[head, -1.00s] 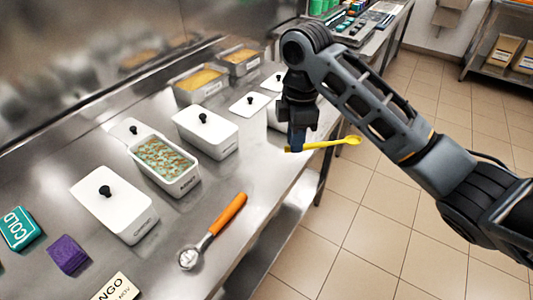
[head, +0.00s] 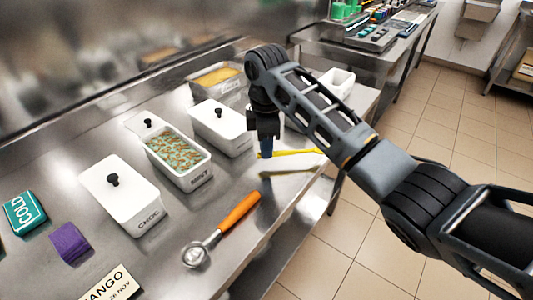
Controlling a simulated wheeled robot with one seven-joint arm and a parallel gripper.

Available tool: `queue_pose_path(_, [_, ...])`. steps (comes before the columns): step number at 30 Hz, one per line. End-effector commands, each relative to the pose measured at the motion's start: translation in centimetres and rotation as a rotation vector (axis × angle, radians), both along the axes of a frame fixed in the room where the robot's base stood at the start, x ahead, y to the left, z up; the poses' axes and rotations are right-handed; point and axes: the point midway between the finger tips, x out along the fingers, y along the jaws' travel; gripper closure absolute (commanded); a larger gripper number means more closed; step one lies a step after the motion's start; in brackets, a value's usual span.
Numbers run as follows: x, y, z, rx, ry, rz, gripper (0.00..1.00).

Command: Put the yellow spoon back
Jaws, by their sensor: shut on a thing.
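The yellow spoon (head: 296,152) is a thin yellow handle-like shape at the counter's right edge. My gripper (head: 266,150) points down and is shut on one end of the spoon. The spoon sticks out to the right, roughly level, a little above the steel counter (head: 235,178), with a shadow or reflection below it. Part of the spoon is hidden by my gripper and arm.
White lidded tubs (head: 221,128) and an open tub of green and brown ice cream (head: 178,152) stand left of my gripper. An orange-handled scoop (head: 238,212) lies in front. A white container (head: 338,82) stands behind my arm.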

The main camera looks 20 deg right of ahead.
Motion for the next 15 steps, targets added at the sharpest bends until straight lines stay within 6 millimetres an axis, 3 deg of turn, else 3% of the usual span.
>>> queue_pose_path(6, [-0.1,-0.1,-2.6,-0.001,0.001,-0.001,1.0])
queue_pose_path(15, [-0.1,-0.1,-2.8,0.0,0.0,-0.001,1.0])
